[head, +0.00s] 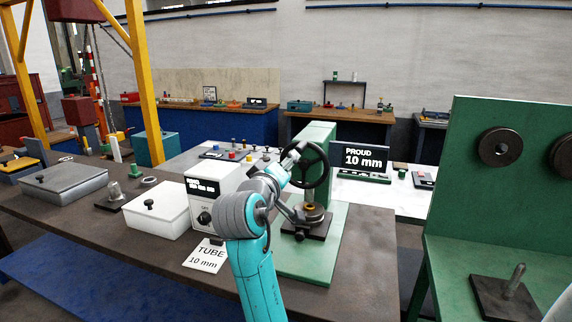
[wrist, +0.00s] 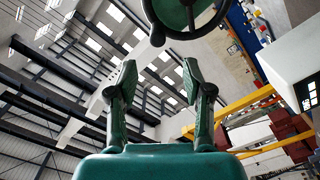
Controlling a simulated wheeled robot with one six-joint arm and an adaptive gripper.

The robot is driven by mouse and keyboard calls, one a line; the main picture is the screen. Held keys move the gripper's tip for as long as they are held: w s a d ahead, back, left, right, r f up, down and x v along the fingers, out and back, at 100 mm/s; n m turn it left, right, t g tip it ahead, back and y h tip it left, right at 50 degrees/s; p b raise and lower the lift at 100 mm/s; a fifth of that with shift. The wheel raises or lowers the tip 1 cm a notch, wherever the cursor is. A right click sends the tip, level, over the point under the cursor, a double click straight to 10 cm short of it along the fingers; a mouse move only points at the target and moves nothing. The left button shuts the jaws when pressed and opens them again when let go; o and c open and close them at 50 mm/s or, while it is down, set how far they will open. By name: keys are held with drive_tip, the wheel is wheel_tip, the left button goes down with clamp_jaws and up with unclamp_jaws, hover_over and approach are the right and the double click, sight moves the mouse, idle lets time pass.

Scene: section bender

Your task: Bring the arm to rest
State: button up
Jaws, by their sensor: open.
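My teal and grey arm (head: 254,275) rises from the bottom of the head view and bends over the front of the bench. Its far end reaches up beside the black handwheel of the green bender (head: 318,135). My gripper (wrist: 157,78) shows in the wrist view with its two green-padded fingers spread apart and nothing between them. The fingers point up toward the roof. The handwheel (wrist: 188,12) shows beyond the fingertips at the top of the wrist view. In the head view the fingers are too small to make out clearly.
A white control box (head: 208,186) and a lidded white box (head: 158,211) stand left of my arm. A "TUBE 10 mm" card (head: 206,256) lies in front. A "PROUD 10 mm" display (head: 362,157) stands behind right. A green panel stand (head: 500,200) fills the right.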

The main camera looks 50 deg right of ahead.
idle(0.3)
drive_tip(key=s+a+f+n+t+y, duration=0.1)
drive_tip(key=a+f+n+t+y, duration=0.25)
drive_tip(key=a+f, duration=0.65)
drive_tip(key=s+a+f+n+t+y, duration=0.2)
drive_tip(key=a+f+n+t+y, duration=0.15)
drive_tip(key=f, duration=1.35)
drive_tip(key=s+a+f+t+y, duration=0.1)
drive_tip(key=s+a+f+y, duration=0.4)
drive_tip(key=s+a+f, duration=0.55)
drive_tip(key=s+a+m+y, duration=0.1)
drive_tip(key=s+a+y, duration=0.1)
drive_tip(key=s, duration=1.1)
drive_tip(key=s+a+m+y, duration=0.2)
drive_tip(key=s+a, duration=0.3)
drive_tip(key=s, duration=0.9)
drive_tip(key=shift+r+y, duration=0.15)
drive_tip(key=shift+y, duration=0.15)
